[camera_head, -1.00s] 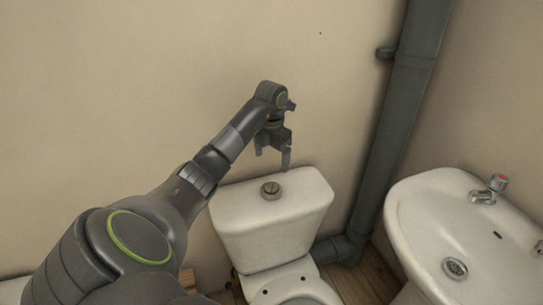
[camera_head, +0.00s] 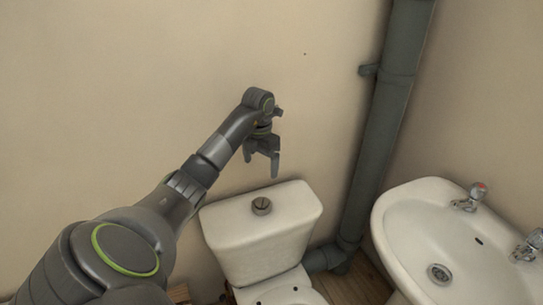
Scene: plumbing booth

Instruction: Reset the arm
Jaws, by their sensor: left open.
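My left arm comes in from the lower left and reaches over the toilet. My left gripper (camera_head: 262,165) is open and empty, its fingers pointing down. In the picture it is just above the back edge of the white toilet cistern (camera_head: 258,240), near the wall and apart from the cistern. The round metal flush button (camera_head: 261,206) sits on the cistern lid, below the gripper in the picture. My right gripper is not in view.
A grey drain pipe (camera_head: 386,115) runs down the wall right of the toilet. A white washbasin (camera_head: 420,215) with taps (camera_head: 473,197) stands at the right. The toilet bowl (camera_head: 285,290) is at the bottom edge. The beige wall (camera_head: 150,80) behind is bare.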

